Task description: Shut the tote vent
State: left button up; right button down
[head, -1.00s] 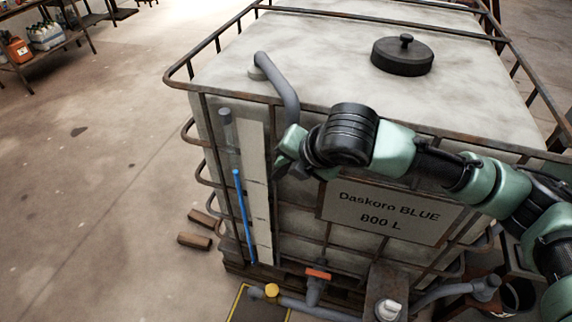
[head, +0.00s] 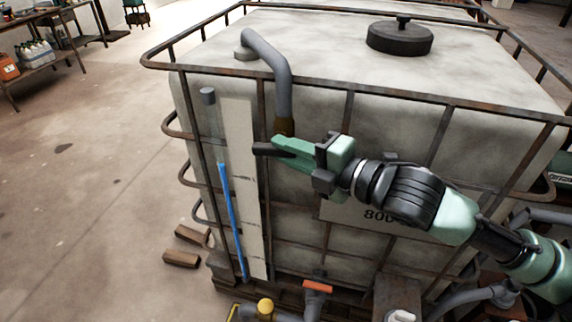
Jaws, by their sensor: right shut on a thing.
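The tote (head: 330,75) is a large pale tank in a rusty cage. The tote vent is a grey bent pipe (head: 284,85) rising from its top at the left and hooking down over the front edge. It ends in a brown, brass-like fitting (head: 285,127). My right gripper (head: 268,149) is at the fitting's lower end, fingers pointing left, shut on the vent's fitting. The gripped part is mostly hidden by the fingers, so I cannot tell whether the vent is open or shut. My left gripper is not in view.
A black lid (head: 400,40) sits on the tote's top. A sight tube with blue liquid (head: 232,220) runs down the front left. Below are an orange valve handle (head: 318,286) and a yellow knob (head: 265,307). Cage bars surround the tote. The floor at left is mostly clear.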

jog(key=shift+f+t+y+b, duration=0.3)
jog(key=shift+t+y+b, duration=0.1)
jog(key=shift+b, duration=0.5)
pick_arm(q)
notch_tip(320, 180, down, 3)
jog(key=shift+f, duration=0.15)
pick_arm(e)
jog(key=shift+r+m, duration=0.1)
jog(key=shift+m, duration=0.2)
jog(key=c, duration=1.3)
grip_release()
